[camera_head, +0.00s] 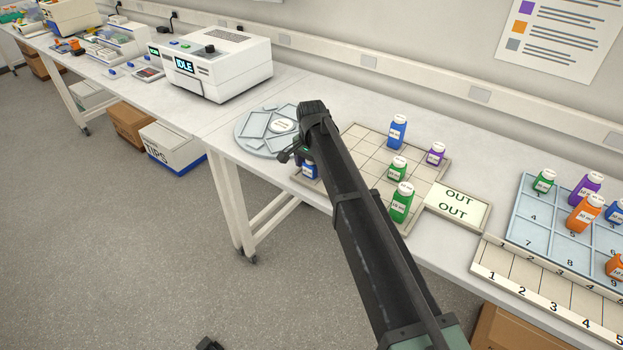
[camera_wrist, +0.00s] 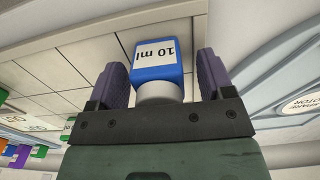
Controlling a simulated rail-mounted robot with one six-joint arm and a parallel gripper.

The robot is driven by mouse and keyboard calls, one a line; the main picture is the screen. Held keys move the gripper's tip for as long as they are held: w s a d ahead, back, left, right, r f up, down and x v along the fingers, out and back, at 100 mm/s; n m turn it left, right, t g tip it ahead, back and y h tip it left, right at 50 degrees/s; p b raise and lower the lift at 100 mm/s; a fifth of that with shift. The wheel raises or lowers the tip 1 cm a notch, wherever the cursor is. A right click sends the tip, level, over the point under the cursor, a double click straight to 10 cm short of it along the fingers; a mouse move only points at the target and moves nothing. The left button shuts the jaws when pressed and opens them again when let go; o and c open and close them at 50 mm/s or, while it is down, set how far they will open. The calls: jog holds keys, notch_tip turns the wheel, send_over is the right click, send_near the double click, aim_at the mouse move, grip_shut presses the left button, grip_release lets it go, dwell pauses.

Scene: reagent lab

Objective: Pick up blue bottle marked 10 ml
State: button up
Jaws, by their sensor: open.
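A blue bottle marked 10 ml (camera_wrist: 157,55) with a white cap stands between the two purple fingers of my gripper (camera_wrist: 161,72) in the wrist view. The fingers are open, with a visible gap on each side of the bottle. In the head view this blue bottle (camera_head: 310,171) is at the left front corner of the beige grid tray (camera_head: 353,133), partly hidden by my gripper and arm. Another blue bottle (camera_head: 397,132) stands at the back of the same tray; its marking is too small to read.
Green bottles (camera_head: 402,203) and a purple bottle (camera_head: 436,154) stand on the tray's right part. An OUT plate (camera_head: 457,205) adjoins it. A round grey plate (camera_head: 248,130) lies to the left. A blue numbered rack (camera_head: 540,222) with several bottles is at the right.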

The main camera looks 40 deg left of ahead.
jog(key=shift+r, duration=0.15)
jog(key=c, duration=1)
notch_tip(320, 180, up, 20)
jog(key=p, duration=2)
